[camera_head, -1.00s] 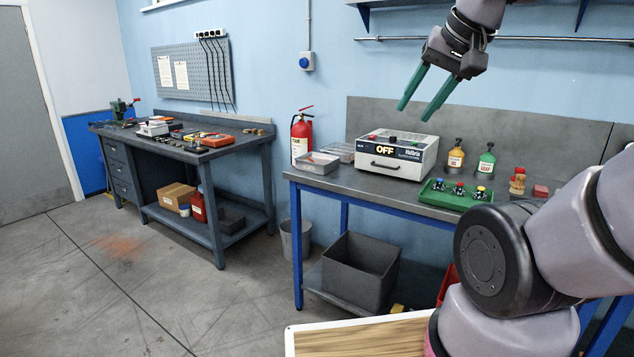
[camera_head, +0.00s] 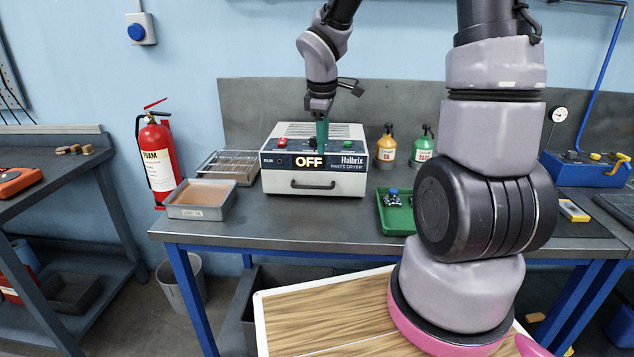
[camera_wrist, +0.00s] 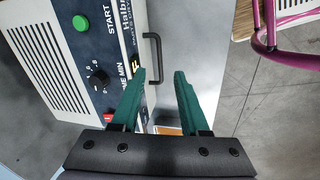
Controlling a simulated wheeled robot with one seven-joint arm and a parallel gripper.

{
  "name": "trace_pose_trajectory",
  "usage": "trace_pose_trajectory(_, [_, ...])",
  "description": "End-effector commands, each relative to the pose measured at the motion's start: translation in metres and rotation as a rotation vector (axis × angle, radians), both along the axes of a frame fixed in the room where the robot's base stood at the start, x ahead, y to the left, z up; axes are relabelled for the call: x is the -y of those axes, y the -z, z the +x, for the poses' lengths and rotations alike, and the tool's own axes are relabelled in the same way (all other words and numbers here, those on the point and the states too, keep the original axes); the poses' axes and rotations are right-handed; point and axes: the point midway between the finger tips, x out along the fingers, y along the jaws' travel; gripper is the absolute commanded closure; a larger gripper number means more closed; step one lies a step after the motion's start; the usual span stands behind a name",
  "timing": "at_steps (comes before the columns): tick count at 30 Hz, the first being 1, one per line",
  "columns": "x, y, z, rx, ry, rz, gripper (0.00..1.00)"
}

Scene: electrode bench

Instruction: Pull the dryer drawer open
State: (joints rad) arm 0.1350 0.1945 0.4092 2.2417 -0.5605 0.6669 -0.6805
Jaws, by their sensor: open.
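In the wrist view my gripper (camera_wrist: 163,75) is open and empty, with the handle (camera_wrist: 154,58) just beyond the fingertips, close to the left finger. I cannot tell whether they touch.
A grey tray (camera_head: 200,212) and a wire rack (camera_head: 229,177) stand left of the dryer. A green tray (camera_head: 384,222) and two bottles, yellow (camera_head: 387,149) and green (camera_head: 423,151), stand to its right. The bench front (camera_head: 290,227) before the dryer is clear.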

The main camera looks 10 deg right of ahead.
Motion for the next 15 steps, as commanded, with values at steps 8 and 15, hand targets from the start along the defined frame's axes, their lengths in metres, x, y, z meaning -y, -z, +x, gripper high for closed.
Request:
trace_pose_trajectory(8, [-0.014, 0.037, 0.013, -0.044, -0.165, -0.010, 0.55])
trace_pose_trajectory(15, [-0.012, 0.075, 0.019, -0.048, -0.167, -0.010, 0.55])
